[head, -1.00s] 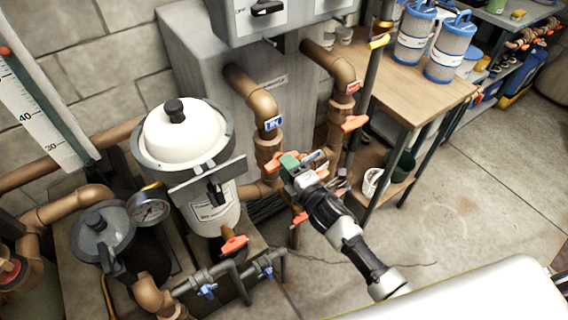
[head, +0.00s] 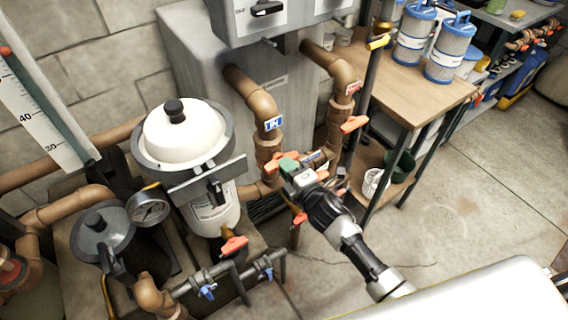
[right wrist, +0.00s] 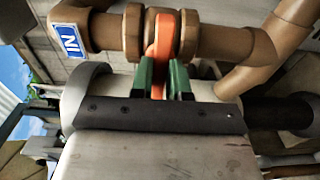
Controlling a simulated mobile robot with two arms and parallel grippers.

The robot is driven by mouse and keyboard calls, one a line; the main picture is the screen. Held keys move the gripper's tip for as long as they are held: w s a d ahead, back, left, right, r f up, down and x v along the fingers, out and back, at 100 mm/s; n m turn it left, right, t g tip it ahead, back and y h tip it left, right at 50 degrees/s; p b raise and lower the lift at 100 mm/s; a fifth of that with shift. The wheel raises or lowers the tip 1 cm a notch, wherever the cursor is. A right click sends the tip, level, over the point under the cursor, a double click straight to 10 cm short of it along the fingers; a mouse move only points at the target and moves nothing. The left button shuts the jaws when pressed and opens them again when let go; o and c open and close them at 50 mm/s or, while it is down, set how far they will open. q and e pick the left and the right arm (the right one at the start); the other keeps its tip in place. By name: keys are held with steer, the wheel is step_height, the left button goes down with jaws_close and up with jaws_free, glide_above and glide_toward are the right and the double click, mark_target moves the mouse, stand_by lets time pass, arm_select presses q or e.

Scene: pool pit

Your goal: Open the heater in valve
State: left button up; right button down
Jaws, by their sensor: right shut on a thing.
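The heater in valve has an orange handle (head: 274,161) on the brown pipe below the blue IN label (head: 273,124). In the right wrist view the orange handle (right wrist: 164,35) stands across the brown pipe, beside the IN label (right wrist: 70,40). My right gripper (head: 288,165) reaches it from the lower right in the head view. Its green fingertips (right wrist: 162,78) are shut on the handle, one on each side. The fingers hide part of the handle in the head view. My left gripper is not in view.
A second brown pipe with a red label (head: 353,88) and an orange handle (head: 354,124) stands to the right. A white-lidded filter (head: 185,135) stands to the left. A wooden table (head: 420,95) with filter cartridges is at the right. The floor there is open.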

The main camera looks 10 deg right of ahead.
steer(key=n+b, duration=0.2)
steer(key=n, duration=1.6)
steer(key=shift+f+n+b, duration=0.1)
steer(key=shift+n+b, duration=0.2)
steer(key=c, duration=1)
jaws_free()
steer(key=v, duration=0.7)
